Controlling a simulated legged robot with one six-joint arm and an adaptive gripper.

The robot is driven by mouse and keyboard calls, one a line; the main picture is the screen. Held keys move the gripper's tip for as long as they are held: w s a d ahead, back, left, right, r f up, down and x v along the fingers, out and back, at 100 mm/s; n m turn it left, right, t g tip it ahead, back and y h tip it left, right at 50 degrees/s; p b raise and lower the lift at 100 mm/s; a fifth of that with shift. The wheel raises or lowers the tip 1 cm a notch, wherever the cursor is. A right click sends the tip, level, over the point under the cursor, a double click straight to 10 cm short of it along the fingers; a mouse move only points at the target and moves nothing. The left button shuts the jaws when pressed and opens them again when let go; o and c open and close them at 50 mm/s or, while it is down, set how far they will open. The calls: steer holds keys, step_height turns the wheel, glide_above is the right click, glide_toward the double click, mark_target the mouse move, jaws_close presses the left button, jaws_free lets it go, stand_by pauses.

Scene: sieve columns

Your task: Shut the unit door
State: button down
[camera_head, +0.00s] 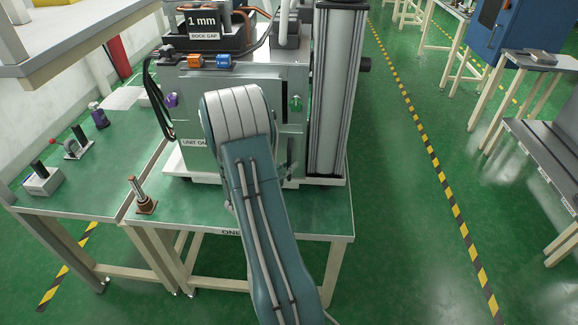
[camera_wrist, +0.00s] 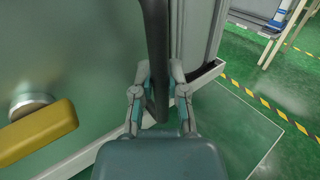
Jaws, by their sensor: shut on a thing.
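The unit (camera_head: 290,85) is a grey-green machine standing on a green-topped table in the head view. My arm covers much of its front, so most of the door is hidden there. In the wrist view the door (camera_wrist: 85,70) appears as a broad grey-green panel on the left. A dark upright bar handle (camera_wrist: 156,35) stands in the middle of that view. My gripper (camera_wrist: 160,85) has its two fingers on either side of this handle and is shut on it. How far the door stands open cannot be told.
A yellow lever on a round metal base (camera_wrist: 38,132) sticks out at the left of the wrist view. A tall metal column (camera_head: 336,95) stands at the unit's right. A brown-based post (camera_head: 144,198) stands on the table at left.

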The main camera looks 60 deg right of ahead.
steer(key=shift+w, duration=0.1)
steer(key=c, duration=0.6)
jaws_free()
steer(key=shift+d, duration=0.1)
steer(key=shift+c, duration=0.2)
steer(key=w+a, duration=0.1)
steer(key=a, duration=1.1)
steer(key=shift+w, duration=0.2)
